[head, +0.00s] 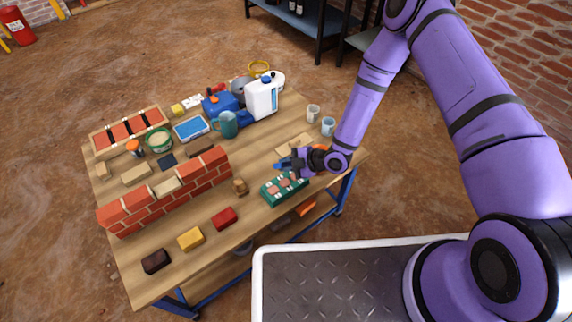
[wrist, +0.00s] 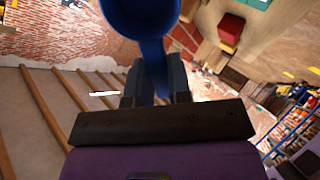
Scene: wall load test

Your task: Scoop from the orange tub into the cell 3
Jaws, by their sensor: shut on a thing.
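My gripper (head: 297,162) is shut on the handle of a blue scoop (wrist: 148,20), above the right part of the table. In the wrist view the scoop's round bowl is at the top and its handle runs down between my fingers; any contents are hidden. The green tray (head: 270,199) with several cells and pinkish contents lies just below my gripper in the head view. Its cell numbers are too small to read. An orange patch (head: 320,148) shows beside my wrist, partly hidden; I cannot tell whether it is the orange tub.
A brick wall (head: 175,195) stands across the wooden table, with loose red (head: 224,218), yellow (head: 190,239) and dark (head: 156,261) blocks before it. A green-rimmed tub (head: 159,139), blue mug (head: 226,124) and white jug (head: 262,98) stand behind. Two cups (head: 328,126) stand at the right.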

